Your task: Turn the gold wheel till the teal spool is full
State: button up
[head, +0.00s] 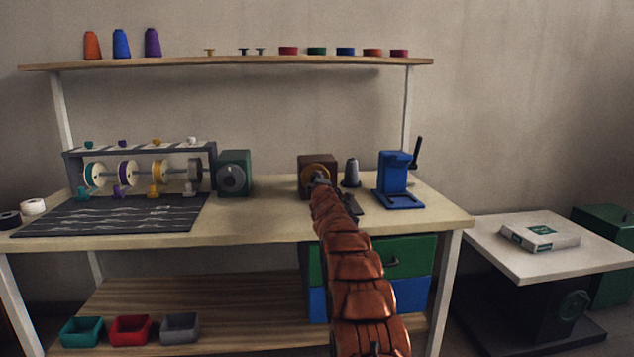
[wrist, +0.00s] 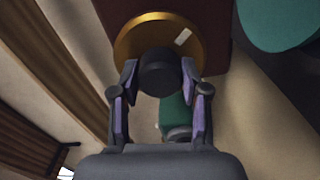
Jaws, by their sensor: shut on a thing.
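The gold wheel (head: 316,171) is on the front of a brown box (head: 305,165) on the bench. In the wrist view the gold wheel (wrist: 132,43) is a round disc with a pale mark near its rim and a dark round knob (wrist: 160,72) in front. My gripper (wrist: 159,76) is shut on this knob, one finger on each side. In the head view my gripper (head: 320,180) and arm partly cover the wheel. The teal spool (head: 93,175) is leftmost on the rack at the bench's left, with pale flanges. It is too small to tell how full it is.
Purple (head: 127,173), yellow (head: 160,171) and grey spools share the rack. A green box with a dial (head: 234,174) stands left of the wheel. A grey cone (head: 351,173) and a blue press (head: 396,180) stand close on its right. A dark mat (head: 110,214) lies left.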

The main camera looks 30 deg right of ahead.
jog(key=shift+m+p, duration=0.4)
jog(key=shift+m, duration=1.2)
jog(key=o, duration=1.1)
jog(key=shift+o, duration=0.2)
